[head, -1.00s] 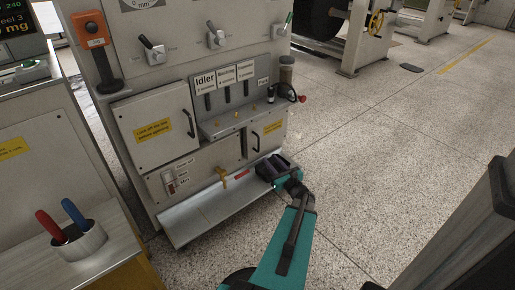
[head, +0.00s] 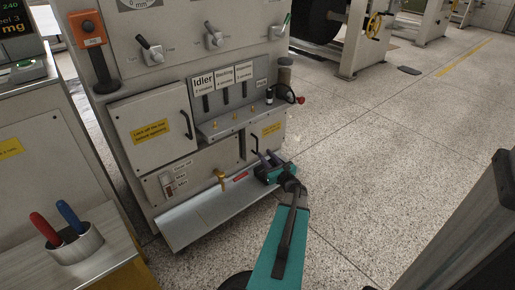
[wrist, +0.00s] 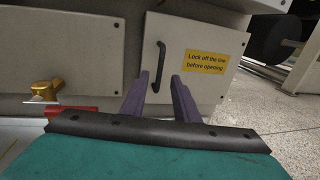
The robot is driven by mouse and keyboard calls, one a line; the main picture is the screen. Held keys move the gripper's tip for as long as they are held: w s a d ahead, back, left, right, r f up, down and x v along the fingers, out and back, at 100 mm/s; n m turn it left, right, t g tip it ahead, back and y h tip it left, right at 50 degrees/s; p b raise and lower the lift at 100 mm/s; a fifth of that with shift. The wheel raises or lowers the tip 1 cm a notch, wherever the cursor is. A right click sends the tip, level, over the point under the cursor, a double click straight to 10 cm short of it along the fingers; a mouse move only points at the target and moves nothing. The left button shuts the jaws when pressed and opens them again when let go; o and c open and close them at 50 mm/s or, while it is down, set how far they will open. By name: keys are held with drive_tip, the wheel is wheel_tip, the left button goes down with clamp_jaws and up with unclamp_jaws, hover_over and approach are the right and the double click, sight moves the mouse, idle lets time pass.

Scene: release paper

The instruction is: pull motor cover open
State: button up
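A grey cover panel (head: 268,139) with a black handle (head: 255,144) and a yellow label is at the lower right of the machine front. It looks closed. In the wrist view, the same panel (wrist: 215,90) fills the middle, its label reading "Lock off the line before opening". My gripper (head: 267,159) is just in front of and below the handle. In the wrist view, my gripper (wrist: 159,76) has its two purple fingers apart, with the handle (wrist: 158,60) between them in the picture. I cannot tell whether the fingers reach around it. Nothing is held.
A larger panel (head: 140,116) with its own handle and yellow label is at the left. A brass tap-like part (head: 220,177) and a sloping metal ledge (head: 205,217) lie below. A cup (head: 75,246) with red and blue handles stands at lower left. Floor on the right is clear.

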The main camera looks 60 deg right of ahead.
sight(257, 145)
drive_tip(key=b+x, duration=0.2)
drive_tip(key=x, duration=0.6)
drive_tip(key=shift+w+d, duration=0.15)
drive_tip(key=shift+w, duration=0.2)
drive_tip(key=shift+c, duration=0.4)
clamp_jaws()
